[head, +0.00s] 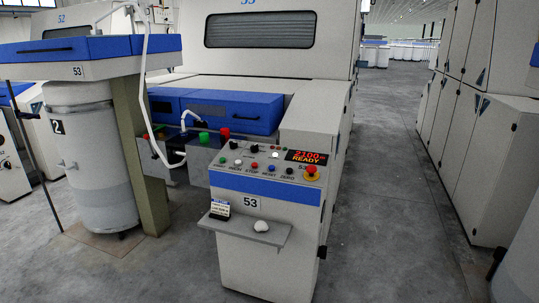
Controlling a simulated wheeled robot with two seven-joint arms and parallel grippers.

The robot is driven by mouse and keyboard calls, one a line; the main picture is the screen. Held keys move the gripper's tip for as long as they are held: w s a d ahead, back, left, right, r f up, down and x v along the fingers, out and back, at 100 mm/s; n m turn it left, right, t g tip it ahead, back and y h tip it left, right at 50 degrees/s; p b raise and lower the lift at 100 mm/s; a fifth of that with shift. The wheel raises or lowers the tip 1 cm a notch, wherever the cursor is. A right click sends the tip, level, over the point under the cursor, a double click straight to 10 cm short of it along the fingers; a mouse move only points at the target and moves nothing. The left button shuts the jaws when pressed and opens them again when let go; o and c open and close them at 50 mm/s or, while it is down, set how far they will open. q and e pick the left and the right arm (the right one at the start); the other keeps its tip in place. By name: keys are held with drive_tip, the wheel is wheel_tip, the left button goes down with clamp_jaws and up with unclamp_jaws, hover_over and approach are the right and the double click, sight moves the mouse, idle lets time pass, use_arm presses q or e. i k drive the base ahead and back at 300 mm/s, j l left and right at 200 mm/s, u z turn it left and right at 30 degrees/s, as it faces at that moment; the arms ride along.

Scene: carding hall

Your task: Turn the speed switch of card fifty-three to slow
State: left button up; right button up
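The console of card fifty-three (268,262) stands in the middle of the head view, with a plate reading 53 (250,202) on its front. Its sloping panel has two dark knobs, a left one (233,144) and a right one (254,148), near the back edge. I cannot read their labels or pointer positions, nor tell which is the speed switch. A red display (306,157) reads 2100 and READY. A front row of buttons includes a red stop button (254,167). A red mushroom button (311,172) sits on yellow at the right. Neither gripper is in view.
A shelf (270,238) juts from the console front, holding a small card stand (220,209) and a white lump (261,226). A grey can (92,150) and a green post (138,150) stand left. Cabinets (480,150) line the right. The aisle floor (385,190) between is clear.

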sight(234, 145)
drive_tip(key=i+l, duration=0.25)
drive_tip(key=i, duration=0.25)
drive_tip(key=i+j+z, duration=0.3)
drive_tip(key=j+z, duration=0.25)
drive_tip(key=i+j+z, duration=0.3)
drive_tip(key=j, duration=0.15)
drive_tip(key=k+l, duration=0.05)
drive_tip(key=k, duration=0.05)
